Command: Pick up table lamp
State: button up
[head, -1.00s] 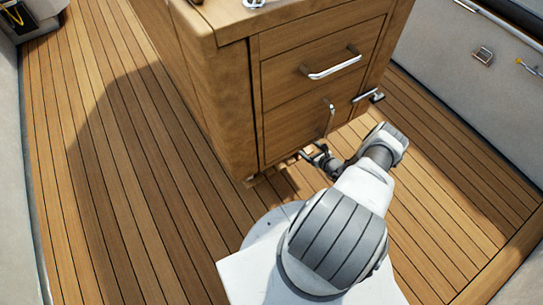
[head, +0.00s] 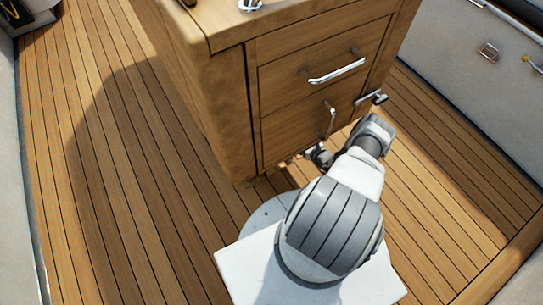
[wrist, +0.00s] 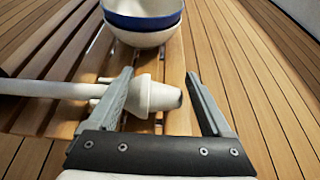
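A white lamp-like object (wrist: 150,96), which seems to be the table lamp, lies on its side on a slatted wooden surface in the wrist view. Its thin stem runs left to the picture edge, and its far left end is out of view. Its wider conical end lies between the fingers of my gripper (wrist: 158,73). The gripper is open, with a gap clearly visible on the right; I cannot tell whether the left finger touches the lamp. In the head view my gripper is mostly hidden beyond my wrist, and the lamp does not show.
Bowls (wrist: 143,38), white with a blue one in the stack, stand on the slatted surface (wrist: 75,55) just beyond the lamp. A wooden cabinet (head: 285,128) with metal handles stands close in front of my arm. Open plank deck (head: 120,180) lies to its left.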

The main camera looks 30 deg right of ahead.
grip_shut()
jog(key=shift+r, duration=0.2)
dwell(0.4)
